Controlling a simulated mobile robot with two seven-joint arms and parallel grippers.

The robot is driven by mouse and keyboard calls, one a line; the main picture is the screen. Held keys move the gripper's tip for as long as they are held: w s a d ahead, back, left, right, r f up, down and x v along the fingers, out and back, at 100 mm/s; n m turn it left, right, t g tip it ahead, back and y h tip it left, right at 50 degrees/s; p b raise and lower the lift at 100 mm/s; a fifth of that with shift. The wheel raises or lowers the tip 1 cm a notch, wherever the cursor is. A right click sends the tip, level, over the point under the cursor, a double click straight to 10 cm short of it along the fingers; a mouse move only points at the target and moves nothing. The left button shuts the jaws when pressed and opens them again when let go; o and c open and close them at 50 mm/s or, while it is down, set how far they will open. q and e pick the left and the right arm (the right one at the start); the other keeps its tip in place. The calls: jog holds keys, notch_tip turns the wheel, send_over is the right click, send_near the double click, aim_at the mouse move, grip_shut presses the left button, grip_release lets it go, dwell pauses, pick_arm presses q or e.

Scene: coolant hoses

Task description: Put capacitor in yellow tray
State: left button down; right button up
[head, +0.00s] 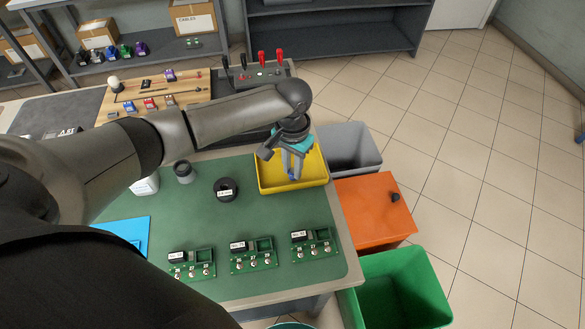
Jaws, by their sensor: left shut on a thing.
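The yellow tray (264,187) stands at the right end of the green mat. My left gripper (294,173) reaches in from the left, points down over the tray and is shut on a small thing. That thing is mostly hidden between the fingers; it seems to be the capacitor, but I cannot make out its shape. I cannot tell whether it touches the tray floor. My right gripper is not in view.
Several green circuit boards (253,261) lie along the mat's front. A black tape roll (226,189) lies left of the tray. A grey bin (351,140), an orange box (375,218) and a green bin (401,282) stand beyond the table's right edge. Floor at right is clear.

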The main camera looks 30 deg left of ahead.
pick_arm(q)
jog(key=shift+f, duration=0.2)
jog(key=c, duration=1)
grip_release()
notch_tip(320, 180, up, 12)
jog(key=p, duration=0.3)
jog(key=shift+r, duration=0.15)
